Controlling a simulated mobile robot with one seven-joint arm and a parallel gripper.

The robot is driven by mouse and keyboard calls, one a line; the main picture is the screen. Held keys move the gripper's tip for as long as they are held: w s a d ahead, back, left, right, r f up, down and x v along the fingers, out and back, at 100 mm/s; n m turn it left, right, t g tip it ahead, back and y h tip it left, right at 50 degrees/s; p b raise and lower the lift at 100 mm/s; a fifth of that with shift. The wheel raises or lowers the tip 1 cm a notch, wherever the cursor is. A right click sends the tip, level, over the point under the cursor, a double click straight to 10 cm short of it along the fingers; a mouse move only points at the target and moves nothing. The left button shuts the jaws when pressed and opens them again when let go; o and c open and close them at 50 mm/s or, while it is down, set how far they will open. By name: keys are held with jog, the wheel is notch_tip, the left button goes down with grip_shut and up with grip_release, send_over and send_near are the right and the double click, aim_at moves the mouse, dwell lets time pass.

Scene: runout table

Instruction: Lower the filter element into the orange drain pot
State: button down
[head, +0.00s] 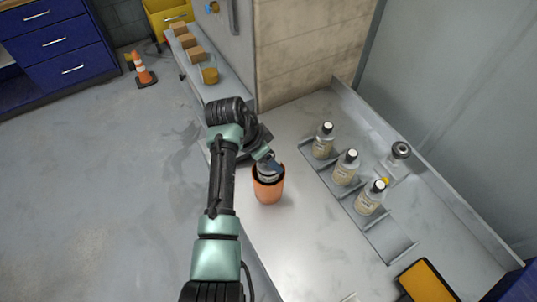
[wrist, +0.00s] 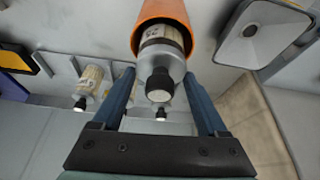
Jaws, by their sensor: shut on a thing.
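The orange drain pot (head: 268,191) stands upright on the grey table at its left side. In the wrist view the pot (wrist: 163,10) has a labelled grey bottle (wrist: 162,55) with a black and white cap standing partly inside it. The bottle looks like those in the rack, not like a filter element. My gripper (wrist: 160,80) is shut on the bottle, one blue finger on each side, just outside the pot's mouth. The bottle's lower end is hidden in the pot. A short grey cylinder with a dark round top (head: 400,151), possibly the filter element, stands behind the rack.
A grey rack (head: 391,242) right of the pot holds three similar bottles (head: 346,168); its near slot is empty. A yellow-topped dark tray (head: 426,282) lies at the front right. A wall (head: 300,50) rises behind the pot. The table in front of the pot is clear.

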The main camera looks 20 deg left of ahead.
jog(key=shift+f+b, duration=0.65)
jog(key=shift+f, duration=0.3)
grip_release()
jog(key=b+v, duration=0.2)
jog(key=v, duration=1.1)
